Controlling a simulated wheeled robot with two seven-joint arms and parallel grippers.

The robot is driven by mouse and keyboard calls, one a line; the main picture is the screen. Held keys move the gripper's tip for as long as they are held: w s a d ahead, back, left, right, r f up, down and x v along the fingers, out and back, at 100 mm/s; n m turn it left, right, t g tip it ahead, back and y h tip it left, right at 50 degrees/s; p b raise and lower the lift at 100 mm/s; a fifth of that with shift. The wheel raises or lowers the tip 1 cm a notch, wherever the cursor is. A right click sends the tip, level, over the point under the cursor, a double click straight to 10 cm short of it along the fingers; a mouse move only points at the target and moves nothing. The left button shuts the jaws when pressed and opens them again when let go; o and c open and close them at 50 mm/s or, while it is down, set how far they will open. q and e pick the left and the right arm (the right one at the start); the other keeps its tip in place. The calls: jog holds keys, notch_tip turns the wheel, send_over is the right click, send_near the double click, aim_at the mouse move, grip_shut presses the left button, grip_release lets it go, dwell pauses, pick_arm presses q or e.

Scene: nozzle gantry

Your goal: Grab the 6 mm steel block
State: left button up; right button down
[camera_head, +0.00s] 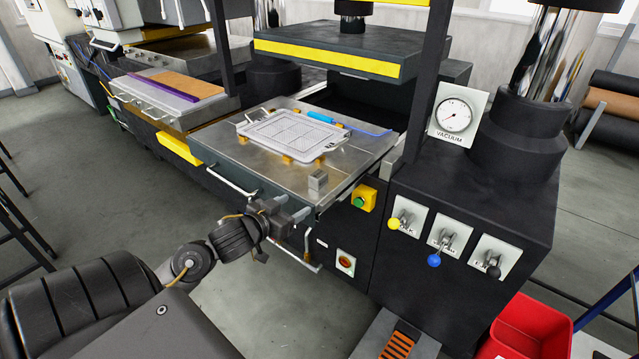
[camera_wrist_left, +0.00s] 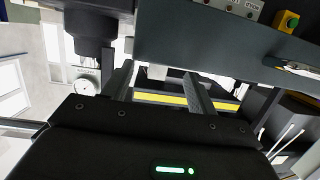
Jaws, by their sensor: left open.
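The small grey steel block (camera_head: 318,181) stands upright on the front right corner of the flat metal plate (camera_head: 225,150). Its size marking is too small to read. My left gripper (camera_head: 297,213) is open in front of the plate's edge, just left of and nearer than the block, apart from it. In the left wrist view, which is turned over, the two open fingers (camera_wrist_left: 160,90) show with a small pale block (camera_wrist_left: 157,72) beyond and between them. I see no contact. My right gripper is not in view.
A pale tray (camera_head: 293,133) on small brass-coloured supports and a blue-handled tool (camera_head: 323,117) lie behind the block. A dark upper platen (camera_head: 340,45) with a yellow stripe hangs above the plate's rear. A metal handle (camera_head: 233,182) juts from the front. Lever panels (camera_head: 448,238) stand right.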

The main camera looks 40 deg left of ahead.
aim_at(312, 180)
pick_arm(q)
jog(key=shift+t+h, duration=0.4)
jog(key=shift+t, duration=0.1)
jog(key=w+r, duration=0.1)
jog(key=w, duration=0.1)
jog(key=w+a, duration=0.1)
jog(key=w, duration=0.1)
jog(key=w+r+p, duration=0.1)
jog(key=w, duration=0.2)
jog(key=shift+a+r, duration=0.2)
jog(key=shift+r, duration=0.1)
jog(key=shift+w+r, duration=0.2)
jog(key=shift+w, duration=0.25)
jog(key=w, duration=0.2)
jog(key=w+f+p, duration=0.1)
jog(key=w, duration=0.1)
jog(key=shift+w+d+p, duration=0.15)
jog(key=shift+w+p, duration=0.05)
jog(key=shift+p, duration=0.1)
jog(key=shift+s, duration=0.1)
jog(key=shift+r, duration=0.1)
grip_shut()
